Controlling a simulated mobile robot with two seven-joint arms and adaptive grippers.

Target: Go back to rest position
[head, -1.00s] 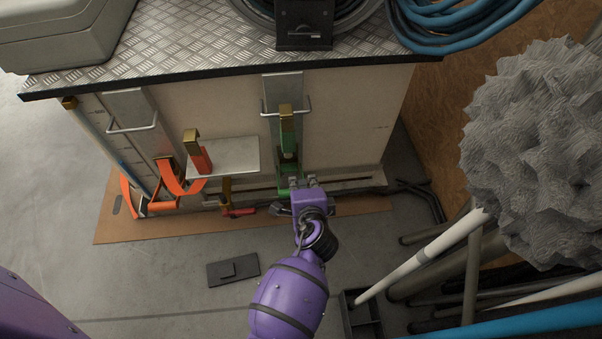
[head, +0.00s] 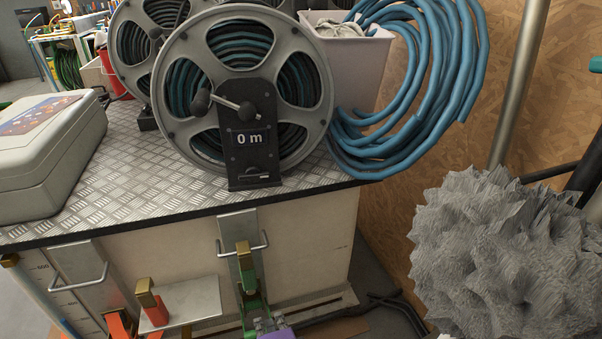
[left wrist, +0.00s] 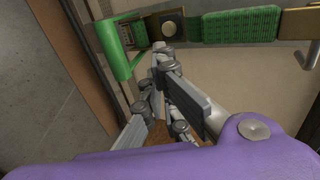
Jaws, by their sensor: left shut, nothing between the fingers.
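My left gripper (head: 268,325) is at the bottom edge of the head view, just in front of the lower end of a green strap buckle (head: 252,303) on the front of the bench. In the left wrist view its grey fingers (left wrist: 160,82) are shut with nothing held. The green buckle (left wrist: 126,52) and green webbing (left wrist: 235,26) lie just beyond the fingers there; I cannot tell whether they touch. Most of my left arm is below the head view. My right gripper is not in view.
The bench's checker-plate top (head: 120,185) carries a hose reel (head: 245,90) marked "0 m" and a grey case (head: 45,155). A blue hose coil (head: 400,150) hangs at its right end. A spiky grey mass (head: 505,255) stands at right. An orange strap (head: 120,325) is at lower left.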

